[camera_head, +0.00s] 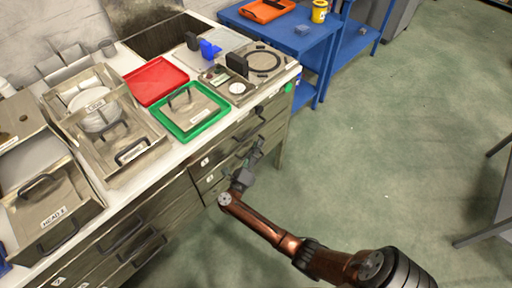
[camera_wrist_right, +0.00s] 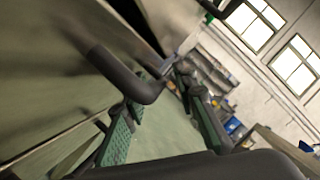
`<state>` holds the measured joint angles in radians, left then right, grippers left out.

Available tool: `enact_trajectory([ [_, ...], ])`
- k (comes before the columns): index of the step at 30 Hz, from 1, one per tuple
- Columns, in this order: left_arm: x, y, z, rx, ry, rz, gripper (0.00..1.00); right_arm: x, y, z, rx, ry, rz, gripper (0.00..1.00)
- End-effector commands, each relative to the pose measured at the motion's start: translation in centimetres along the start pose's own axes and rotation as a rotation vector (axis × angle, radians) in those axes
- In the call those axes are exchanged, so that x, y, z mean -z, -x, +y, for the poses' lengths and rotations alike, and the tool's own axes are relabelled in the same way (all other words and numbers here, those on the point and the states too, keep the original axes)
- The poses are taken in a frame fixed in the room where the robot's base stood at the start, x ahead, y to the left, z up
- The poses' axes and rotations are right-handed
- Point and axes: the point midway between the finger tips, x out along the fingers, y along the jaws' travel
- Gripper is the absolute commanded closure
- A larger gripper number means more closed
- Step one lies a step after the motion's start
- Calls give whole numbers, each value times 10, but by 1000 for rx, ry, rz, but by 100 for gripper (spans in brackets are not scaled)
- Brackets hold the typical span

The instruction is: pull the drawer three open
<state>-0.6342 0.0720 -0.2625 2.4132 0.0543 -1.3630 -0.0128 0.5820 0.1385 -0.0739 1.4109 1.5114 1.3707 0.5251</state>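The drawers are in the front of the long counter, at its right part in the head view. An upper drawer (camera_head: 232,138) and a lower drawer (camera_head: 212,179) there carry small white labels too small to read surely. Both look closed. My right gripper (camera_head: 250,165) is in front of these drawers and hides part of their fronts and handles. In the right wrist view, its two green-padded fingers (camera_wrist_right: 160,112) are apart. A dark bent handle (camera_wrist_right: 128,78) reaches toward the gap between them; I cannot tell whether it touches them. My left gripper is not in view.
On the counter are a red tray (camera_head: 156,81), a green tray (camera_head: 221,112) with a metal lid, and steel boxes at the left. More drawers with dark handles (camera_head: 127,233) are at lower left. A blue table (camera_head: 300,42) stands behind. The green floor at right is mostly free.

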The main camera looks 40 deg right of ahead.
Motion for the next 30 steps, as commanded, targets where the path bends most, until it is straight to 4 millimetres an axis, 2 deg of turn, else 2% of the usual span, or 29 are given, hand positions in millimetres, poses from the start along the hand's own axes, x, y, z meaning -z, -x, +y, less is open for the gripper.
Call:
enact_trajectory([
  [4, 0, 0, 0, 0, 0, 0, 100, 0, 0, 0, 0, 0, 0, 75],
  [15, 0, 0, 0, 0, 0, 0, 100, 0, 0, 0, 0, 0, -1, 100],
  [30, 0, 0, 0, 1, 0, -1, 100, 0, 1, 0, -1, 0, -1, 100],
])
